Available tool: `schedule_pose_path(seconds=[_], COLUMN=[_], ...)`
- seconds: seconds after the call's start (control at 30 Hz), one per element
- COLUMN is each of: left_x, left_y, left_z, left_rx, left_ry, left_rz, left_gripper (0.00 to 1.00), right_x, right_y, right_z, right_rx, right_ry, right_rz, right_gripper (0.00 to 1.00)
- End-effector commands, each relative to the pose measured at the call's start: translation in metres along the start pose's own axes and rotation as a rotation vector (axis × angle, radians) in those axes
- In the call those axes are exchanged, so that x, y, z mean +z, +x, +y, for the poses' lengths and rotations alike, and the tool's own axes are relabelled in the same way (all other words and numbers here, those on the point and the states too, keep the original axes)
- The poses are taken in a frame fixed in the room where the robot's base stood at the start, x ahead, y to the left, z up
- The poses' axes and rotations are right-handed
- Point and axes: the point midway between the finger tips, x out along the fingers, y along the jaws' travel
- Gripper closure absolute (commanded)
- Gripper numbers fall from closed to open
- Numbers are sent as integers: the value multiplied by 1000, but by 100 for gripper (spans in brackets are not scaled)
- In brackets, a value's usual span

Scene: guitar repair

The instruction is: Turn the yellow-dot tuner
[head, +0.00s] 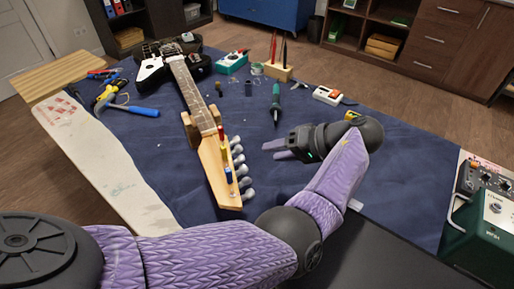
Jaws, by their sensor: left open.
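The guitar's pale wooden headstock (214,165) points toward me on the blue mat. Several silver tuner knobs (242,170) stick out along its right edge. Small coloured markers sit on the headstock: a red one (220,132) farther up, a yellow one (222,146) below it and a blue one (228,175) nearer me. Which knob belongs to the yellow mark is too small to tell. My left gripper (270,150) is right of the knobs, its fingers pointing left toward them. It is open and empty, apart from the knobs. My right gripper is out of view.
The neck rests in a wooden support (188,131). A blue-handled hammer (142,110) lies left. A green amplifier (482,235) stands at right. The mat right of my gripper is clear.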

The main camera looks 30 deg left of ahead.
Motion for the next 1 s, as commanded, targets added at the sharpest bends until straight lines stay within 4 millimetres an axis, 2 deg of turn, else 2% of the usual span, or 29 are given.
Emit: schedule_pose_path(seconds=[0.1, 0.3, 0.6, 0.63, 0.83, 1.0], left_x=[1, 0, 0, 0, 0, 0], left_y=[31, 65, 70, 70, 70, 70], left_z=[0, 0, 0, 0, 0, 0], left_rx=[-3, -3, -2, -2, -1, -1], left_ry=[-1, 0, 1, 1, 1, 1], left_rz=[-3, -1, 1, 1, 1, 1], left_gripper=[56, 56, 56, 58, 100, 100], right_x=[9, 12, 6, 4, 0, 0], right_y=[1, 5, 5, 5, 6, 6], right_z=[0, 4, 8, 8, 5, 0], right_rx=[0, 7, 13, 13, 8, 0], right_ry=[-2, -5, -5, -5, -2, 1], right_rz=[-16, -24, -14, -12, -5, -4], right_gripper=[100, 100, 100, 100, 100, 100])
